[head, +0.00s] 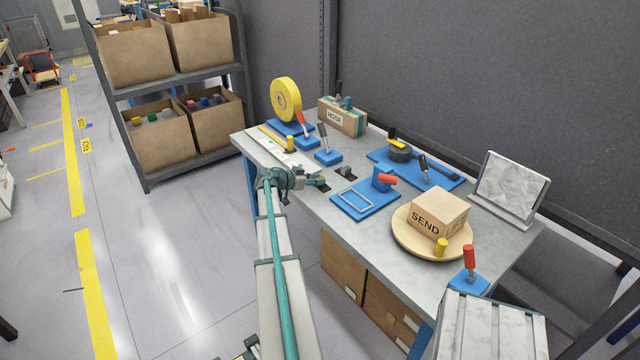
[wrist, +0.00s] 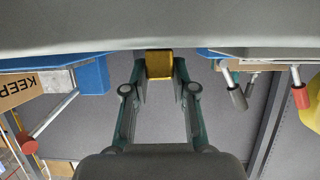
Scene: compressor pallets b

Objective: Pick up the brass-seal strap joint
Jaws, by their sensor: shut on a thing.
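My gripper (head: 316,182) is low over the near left part of the grey table in the head view. In the wrist view its two teal fingers (wrist: 160,82) are closed on a brass-coloured block (wrist: 159,64), which I take to be the seal of the brass-seal strap joint. The block sits between the fingertips, just below the grey surface edge across the top of that view. In the head view the held part is small and mostly hidden by the gripper. I cannot tell whether it touches the table.
A blue plate with a wire frame (head: 352,200) and red-handled clamp lies just right of my gripper. Blue clamps, a yellow roll (head: 286,98) and a HOSE box (head: 343,118) stand behind. A SEND box (head: 437,212) sits on a round wooden board (head: 405,240) at the right.

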